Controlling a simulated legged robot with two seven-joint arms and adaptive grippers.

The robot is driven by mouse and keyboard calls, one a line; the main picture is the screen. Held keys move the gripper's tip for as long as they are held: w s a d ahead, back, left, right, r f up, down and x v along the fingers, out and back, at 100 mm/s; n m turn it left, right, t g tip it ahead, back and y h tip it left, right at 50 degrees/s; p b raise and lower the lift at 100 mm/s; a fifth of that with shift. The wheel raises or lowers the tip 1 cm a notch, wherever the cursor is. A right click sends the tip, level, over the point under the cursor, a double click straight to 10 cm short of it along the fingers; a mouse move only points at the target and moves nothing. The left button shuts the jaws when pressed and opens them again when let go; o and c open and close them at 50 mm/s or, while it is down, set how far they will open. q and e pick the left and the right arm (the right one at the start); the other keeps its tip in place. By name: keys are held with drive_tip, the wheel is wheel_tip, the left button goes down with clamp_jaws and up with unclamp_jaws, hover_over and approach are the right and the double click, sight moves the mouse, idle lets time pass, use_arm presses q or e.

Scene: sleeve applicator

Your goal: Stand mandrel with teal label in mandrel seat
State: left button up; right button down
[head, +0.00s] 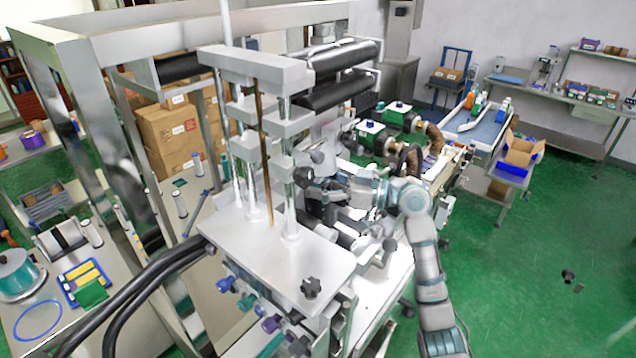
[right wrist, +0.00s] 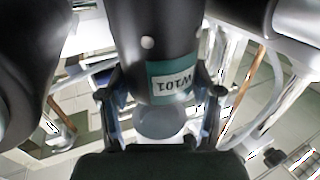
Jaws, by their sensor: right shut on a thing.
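The mandrel (right wrist: 155,45) is a dark cylinder with a teal label (right wrist: 172,82) near its lower end in the right wrist view; the label's lettering shows upside down. My right gripper (right wrist: 160,97) has a finger on each side of the mandrel and is shut on it around the label. A grey round surface (right wrist: 160,122) shows just below the mandrel; I cannot tell whether it is part of it. In the head view my right gripper (head: 332,195) is behind the machine's posts, and the mandrel is hard to make out. I cannot make out the mandrel seat. My left gripper is not in view.
The sleeve machine's metal plate (head: 265,250) and upright posts stand close in front of my right gripper. A black knob (head: 311,288) rises from the plate. Black rollers (head: 340,88) are above. Green-bodied units (head: 370,137) stand behind. Green floor (head: 540,270) is open at the right.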

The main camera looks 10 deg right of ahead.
drive_tip(key=shift+d, duration=0.65)
drive_tip(key=shift+d+f, duration=0.15)
drive_tip(key=shift+c, duration=1.8)
unclamp_jaws()
drive_tip(key=shift+o, duration=1.1)
drive_tip(key=shift+a, duration=0.55)
drive_tip(key=shift+d, duration=0.15)
use_arm(q)
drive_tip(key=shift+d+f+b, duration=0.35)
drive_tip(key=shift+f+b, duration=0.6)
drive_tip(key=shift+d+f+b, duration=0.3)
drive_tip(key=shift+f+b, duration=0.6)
drive_tip(key=shift+b, duration=0.05)
use_arm(e)
drive_tip(key=s+v, duration=0.1)
drive_tip(key=v, duration=0.9)
drive_tip(key=s+a+v, duration=0.1)
drive_tip(key=s+v, duration=0.1)
drive_tip(key=v, duration=0.9)
drive_tip(key=shift+s+a, duration=0.15)
drive_tip(key=shift+s, duration=0.15)
